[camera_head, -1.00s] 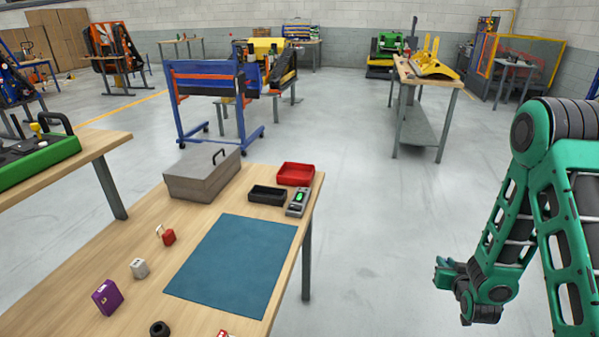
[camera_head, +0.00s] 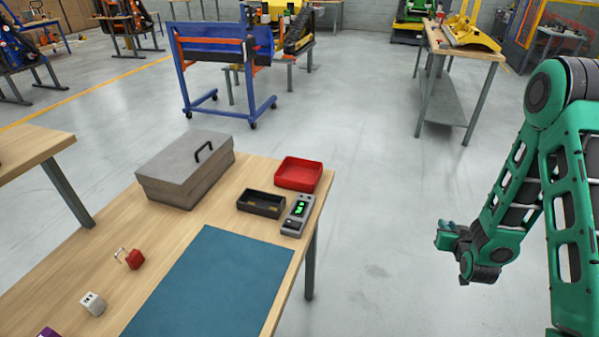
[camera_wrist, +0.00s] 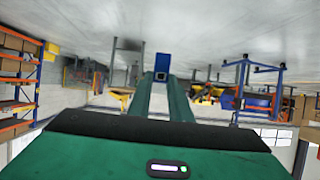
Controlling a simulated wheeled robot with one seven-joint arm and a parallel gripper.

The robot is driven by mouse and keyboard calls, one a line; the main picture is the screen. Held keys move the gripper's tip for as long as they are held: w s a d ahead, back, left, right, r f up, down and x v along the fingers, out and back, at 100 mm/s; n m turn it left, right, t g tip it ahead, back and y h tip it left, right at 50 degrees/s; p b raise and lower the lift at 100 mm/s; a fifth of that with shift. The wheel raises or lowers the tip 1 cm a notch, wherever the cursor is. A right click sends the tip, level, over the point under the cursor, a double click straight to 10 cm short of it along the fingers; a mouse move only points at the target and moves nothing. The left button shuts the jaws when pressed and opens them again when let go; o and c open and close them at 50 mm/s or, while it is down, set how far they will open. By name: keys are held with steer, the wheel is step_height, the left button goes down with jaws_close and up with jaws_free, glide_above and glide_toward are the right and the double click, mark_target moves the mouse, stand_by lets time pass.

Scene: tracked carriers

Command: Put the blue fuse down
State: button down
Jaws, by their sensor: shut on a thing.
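My gripper (camera_head: 444,236) hangs over the bare floor, to the right of the wooden table, at the end of my green arm. In the wrist view its two green fingers are shut on the blue fuse (camera_wrist: 162,62), a small blue block that sticks out past the fingertips. In the head view the held fuse is too small to make out clearly. The gripper is well apart from the table, and nothing lies under the fuse but floor.
The mat's visible part is clear.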

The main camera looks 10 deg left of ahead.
steer(key=shift+w, duration=0.4)
steer(key=shift+a, duration=0.1)
